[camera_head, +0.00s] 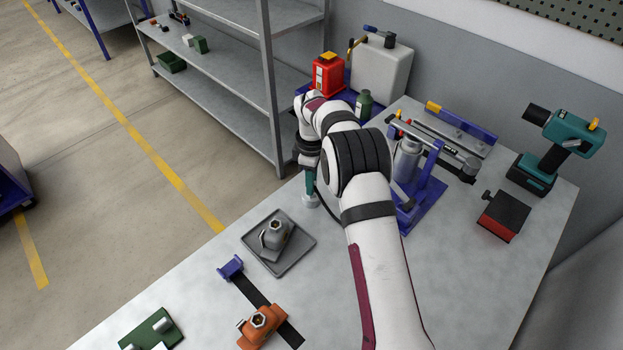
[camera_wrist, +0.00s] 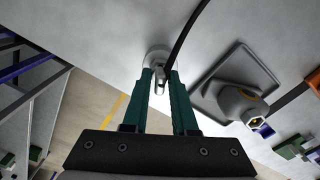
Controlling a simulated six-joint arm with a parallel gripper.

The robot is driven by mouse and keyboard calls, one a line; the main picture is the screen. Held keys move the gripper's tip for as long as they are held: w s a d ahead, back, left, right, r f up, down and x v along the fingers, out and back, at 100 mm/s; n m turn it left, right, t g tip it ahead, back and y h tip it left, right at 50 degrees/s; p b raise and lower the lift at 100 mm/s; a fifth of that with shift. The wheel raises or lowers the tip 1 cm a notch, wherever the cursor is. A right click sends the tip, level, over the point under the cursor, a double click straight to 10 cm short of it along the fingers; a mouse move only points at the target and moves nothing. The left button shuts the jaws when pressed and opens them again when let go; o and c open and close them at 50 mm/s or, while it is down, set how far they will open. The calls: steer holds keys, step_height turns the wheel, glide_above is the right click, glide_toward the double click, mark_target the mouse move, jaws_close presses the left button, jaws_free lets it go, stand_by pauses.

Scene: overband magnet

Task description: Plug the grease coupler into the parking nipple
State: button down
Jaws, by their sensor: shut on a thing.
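My gripper (camera_head: 310,183) points down near the left edge of the bench, partly hidden behind my arm in the head view. In the wrist view its two green fingers (camera_wrist: 160,75) are shut on the small metal grease coupler (camera_wrist: 160,83). The black hose (camera_wrist: 183,40) runs up from the coupler. A pale round base (camera_head: 310,201) stands on the bench right below the fingertips. It also shows just beyond the coupler in the wrist view (camera_wrist: 155,54). This may be the parking nipple's stand; the nipple itself is hidden. I cannot tell whether the coupler touches it.
A grey tray (camera_head: 251,243) with a grey housing (camera_head: 274,236) lies close by. An orange clamp (camera_head: 262,325) on a black strip is nearer. A blue stand (camera_head: 425,205) with a grease pump is right of my arm. Shelving (camera_head: 230,75) stands beyond the bench edge.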

steer(key=c, duration=0.6)
jaws_free()
steer(key=shift+f, duration=0.1)
step_height(320, 180, up, 16)
steer(key=shift+f, duration=0.1)
